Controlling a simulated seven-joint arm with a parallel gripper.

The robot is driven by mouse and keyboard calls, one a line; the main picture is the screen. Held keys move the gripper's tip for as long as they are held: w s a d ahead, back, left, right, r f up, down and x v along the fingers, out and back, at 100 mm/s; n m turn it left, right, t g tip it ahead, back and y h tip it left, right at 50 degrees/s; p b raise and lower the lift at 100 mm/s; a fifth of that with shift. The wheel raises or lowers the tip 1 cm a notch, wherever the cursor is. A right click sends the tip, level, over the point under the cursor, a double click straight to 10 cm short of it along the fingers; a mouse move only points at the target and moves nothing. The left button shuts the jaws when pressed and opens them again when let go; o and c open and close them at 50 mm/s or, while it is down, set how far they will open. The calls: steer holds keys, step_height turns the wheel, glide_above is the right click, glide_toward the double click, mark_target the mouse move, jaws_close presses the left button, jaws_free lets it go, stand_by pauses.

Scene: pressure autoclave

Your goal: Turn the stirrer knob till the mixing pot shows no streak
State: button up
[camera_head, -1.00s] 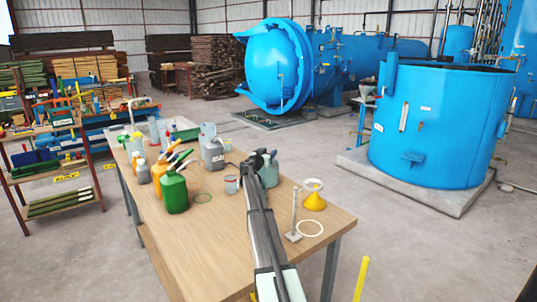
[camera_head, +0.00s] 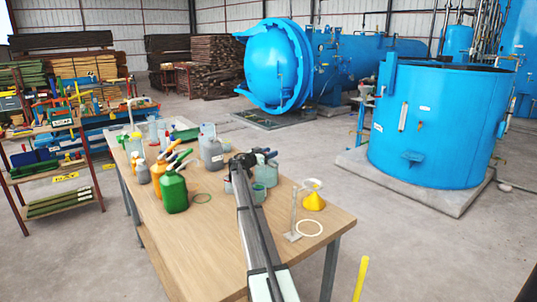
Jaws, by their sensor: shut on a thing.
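My gripper (camera_head: 248,158) is over the middle of the table, seen from behind and small. It is shut on what I take to be the stirrer knob, which my arm and gripper hide. A small greenish see-through vessel (camera_head: 258,193) stands just right of my arm and below the gripper; it may be the mixing pot. I cannot make out any streak in it. A clear cup with a reddish tint (camera_head: 228,186) shows partly at the left edge of my arm.
A grey-green jug (camera_head: 267,174) stands close right of my gripper. A green can (camera_head: 174,193), orange bottles and a grey can (camera_head: 211,152) stand to the left. The wooden table's (camera_head: 190,250) front is clear.

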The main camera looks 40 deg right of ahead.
steer(key=shift+s+m+g, duration=0.1)
steer(key=shift+m+g, duration=0.9)
steer(key=shift+g, duration=0.6)
steer(key=shift+s+g, duration=0.1)
steer(key=shift+g, duration=0.2)
steer(key=o, duration=1)
steer(key=shift+c, duration=0.2)
step_height(320, 180, up, 10)
